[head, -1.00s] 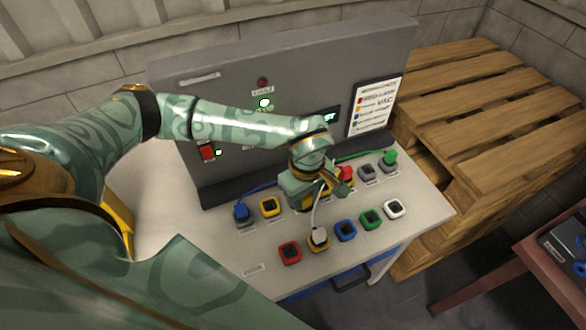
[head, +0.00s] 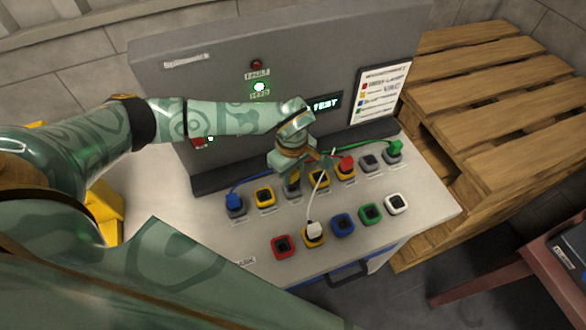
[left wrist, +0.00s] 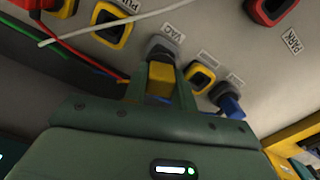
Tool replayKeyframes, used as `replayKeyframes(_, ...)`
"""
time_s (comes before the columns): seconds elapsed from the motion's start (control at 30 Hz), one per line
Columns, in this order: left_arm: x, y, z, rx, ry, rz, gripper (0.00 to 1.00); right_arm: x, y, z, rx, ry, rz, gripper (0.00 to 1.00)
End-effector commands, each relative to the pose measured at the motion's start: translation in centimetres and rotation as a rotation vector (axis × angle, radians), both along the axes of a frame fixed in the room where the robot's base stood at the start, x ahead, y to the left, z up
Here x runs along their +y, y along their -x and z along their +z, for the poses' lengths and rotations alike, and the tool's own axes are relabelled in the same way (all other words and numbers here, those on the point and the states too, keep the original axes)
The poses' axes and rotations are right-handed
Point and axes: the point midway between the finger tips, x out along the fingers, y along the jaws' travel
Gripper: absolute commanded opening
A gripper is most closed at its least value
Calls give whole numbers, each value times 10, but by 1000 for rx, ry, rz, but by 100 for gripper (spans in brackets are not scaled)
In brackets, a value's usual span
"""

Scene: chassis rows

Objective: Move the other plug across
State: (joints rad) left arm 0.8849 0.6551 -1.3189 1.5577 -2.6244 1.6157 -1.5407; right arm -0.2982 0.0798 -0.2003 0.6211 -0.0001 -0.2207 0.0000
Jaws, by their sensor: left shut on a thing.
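My left gripper (head: 292,174) is over the back row of sockets on the console (head: 205,215). In the left wrist view its fingers are shut on a yellow plug (left wrist: 160,83), in line with a grey socket labelled VAC (left wrist: 163,50). I cannot tell whether the plug is seated or just above it. A blue plug (head: 234,199) sits in the back row's left end, beside an empty yellow socket (head: 264,196). A red plug (head: 345,164) and a green plug (head: 394,149) are farther right. A white plug (head: 314,230) sits in a front yellow socket. My right gripper is not in view.
Empty front sockets are red (head: 282,246), blue (head: 342,224), green (head: 370,213) and white (head: 396,203). A white cord (left wrist: 85,30) runs close to my gripper. The upright panel (head: 220,80) with a lit green lamp stands behind. A wooden pallet stack (head: 490,90) is at right.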

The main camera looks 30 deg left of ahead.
Motion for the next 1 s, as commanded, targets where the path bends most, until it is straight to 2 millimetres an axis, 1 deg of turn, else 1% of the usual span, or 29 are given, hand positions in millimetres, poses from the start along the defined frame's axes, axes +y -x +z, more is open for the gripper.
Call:
replayKeyframes(0.07,0,0,-4,0,0,-1,4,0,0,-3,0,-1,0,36)
replayKeyframes(0.63,0,0,-1,-2,0,0,4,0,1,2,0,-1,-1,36)
replayKeyframes(1.0,0,0,-2,-1,-1,0,4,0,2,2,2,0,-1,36)
